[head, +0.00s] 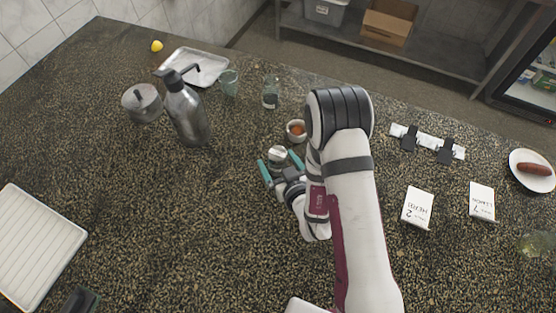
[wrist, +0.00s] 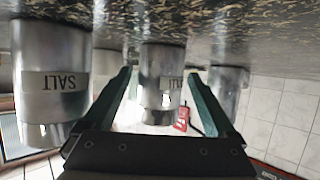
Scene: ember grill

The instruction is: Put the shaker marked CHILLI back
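In the head view my gripper (head: 280,167) is low over the counter, its teal fingers apart. A small metal shaker (head: 278,153) stands at the fingertips. In the wrist view, which is upside down, a metal shaker (wrist: 160,75) shows between the open fingers (wrist: 165,95), with gaps on both sides. Its label is only partly visible, so I cannot tell whether it reads CHILLI. A larger-looking metal shaker marked SALT (wrist: 55,85) stands at the left of the wrist view. I cannot pick it out in the head view, where my arm covers part of the counter.
A small bowl of red-orange contents (head: 296,130) and a glass jar (head: 271,92) stand beyond the gripper. A spray bottle (head: 187,115) and pot (head: 142,103) are left. Cards (head: 417,207) and a sausage plate (head: 532,182) lie right. The left-front counter has bare room.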

